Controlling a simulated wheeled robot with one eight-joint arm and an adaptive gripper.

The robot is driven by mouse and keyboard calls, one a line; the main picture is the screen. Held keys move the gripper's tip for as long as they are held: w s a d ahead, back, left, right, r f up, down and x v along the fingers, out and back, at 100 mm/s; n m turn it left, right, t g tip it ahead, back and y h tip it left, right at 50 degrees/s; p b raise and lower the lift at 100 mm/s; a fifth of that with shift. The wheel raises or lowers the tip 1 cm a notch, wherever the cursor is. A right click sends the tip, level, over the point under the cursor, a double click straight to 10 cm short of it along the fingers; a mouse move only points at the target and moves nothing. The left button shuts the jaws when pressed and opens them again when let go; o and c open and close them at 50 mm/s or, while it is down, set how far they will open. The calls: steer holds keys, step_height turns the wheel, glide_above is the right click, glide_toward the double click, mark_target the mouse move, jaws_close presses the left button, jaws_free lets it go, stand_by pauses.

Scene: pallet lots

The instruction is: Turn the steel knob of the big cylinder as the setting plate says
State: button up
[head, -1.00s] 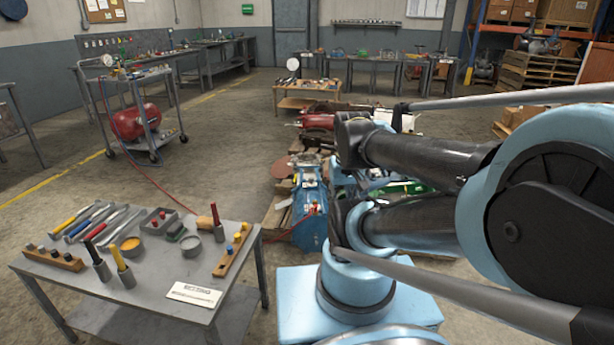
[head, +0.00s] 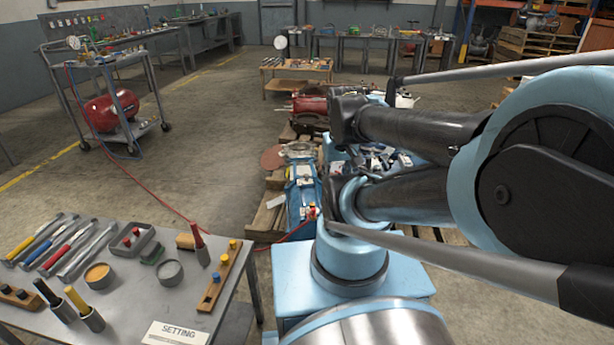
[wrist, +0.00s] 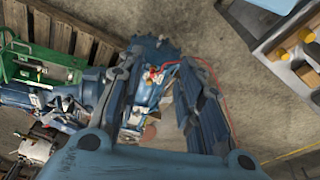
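A big blue cylinder (head: 302,195) lies on a pallet beyond my arm in the head view, with a small red part near its front end. Blue metal and a red part also show between my fingers in the wrist view (wrist: 150,88). I cannot make out the steel knob in either view.
The grey near table (head: 130,300) at lower left carries tools, small cups and wooden blocks. A red hose (head: 140,180) runs across the floor to the cylinder. A cart with a red tank (head: 110,110) stands at left. Open floor lies between cart and pallets.

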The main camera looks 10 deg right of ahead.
steer(key=shift+o, duration=1.2)
steer(key=shift+s+r, duration=0.25)
steer(key=shift+s, duration=0.05)
steer(key=w+r+n, duration=0.2)
steer(key=w+r, duration=0.2)
steer(key=w, duration=0.3)
steer(key=w+r+n, duration=0.2)
steer(key=w+r, duration=0.2)
steer(key=w, duration=0.3)
steer(key=n+g, duration=0.3)
steer(key=n, duration=0.7)
glide_above(307, 178)
steer(key=w, duration=0.2)
step_height(307, 178, down, 27)
steer(key=f, duration=1.6)
steer(key=shift+s+d+f, duration=0.2)
steer(key=shift+s+f, duration=0.05)
steer(key=shift+s, duration=0.05)
